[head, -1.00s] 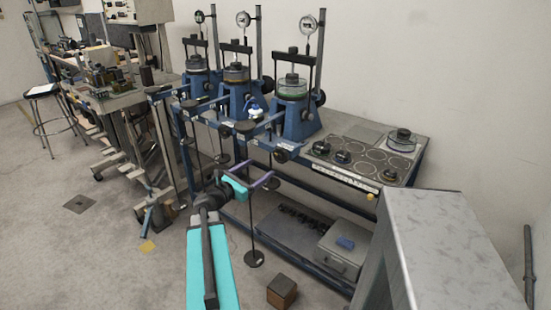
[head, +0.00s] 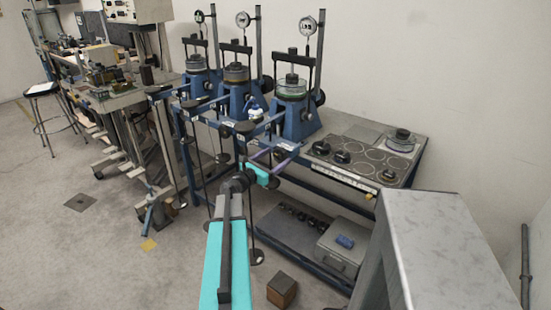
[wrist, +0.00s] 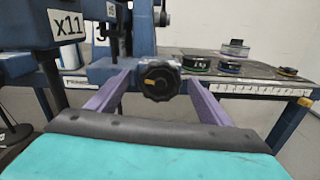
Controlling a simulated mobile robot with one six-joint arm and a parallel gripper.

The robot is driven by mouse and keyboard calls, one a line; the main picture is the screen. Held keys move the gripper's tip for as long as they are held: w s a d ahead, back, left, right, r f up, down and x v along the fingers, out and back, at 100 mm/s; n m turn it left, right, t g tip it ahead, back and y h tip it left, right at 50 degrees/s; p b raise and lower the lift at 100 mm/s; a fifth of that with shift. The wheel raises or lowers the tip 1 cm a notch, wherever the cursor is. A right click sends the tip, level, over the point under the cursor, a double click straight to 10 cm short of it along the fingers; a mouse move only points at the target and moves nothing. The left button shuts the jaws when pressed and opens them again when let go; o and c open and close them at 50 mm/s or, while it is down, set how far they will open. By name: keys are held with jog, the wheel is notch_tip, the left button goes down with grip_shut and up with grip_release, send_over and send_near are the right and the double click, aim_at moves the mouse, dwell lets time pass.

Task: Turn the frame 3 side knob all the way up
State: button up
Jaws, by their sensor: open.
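Three blue lever frames stand in a row on the bench in the head view. The nearest one, at the right (head: 298,118), has a dial gauge on top. In the wrist view a black lobed knob (wrist: 159,82) with a yellow mark sits on the end of a blue beam, straight ahead. My gripper (head: 268,160) is at the bench's front edge, by the nearest frame. In the wrist view its two purple fingers (wrist: 157,88) are spread apart, one on each side of the knob in the picture. I cannot tell how far the knob is beyond the fingertips. The gripper holds nothing.
A panel with round recesses and black weights (head: 342,157) lies right of the frames. A label reading X11 (wrist: 66,24) is on a dark block close at the left. A grey cabinet (head: 440,240) stands at the right. A grey box (head: 342,250) is on the lower shelf.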

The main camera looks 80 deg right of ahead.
jog(key=shift+d, duration=0.1)
jog(key=c, duration=1)
jog(key=shift+s+a, duration=0.1)
jog(key=shift+a, duration=0.15)
jog(key=shift+c, duration=0.2)
jog(key=shift+d, duration=0.2)
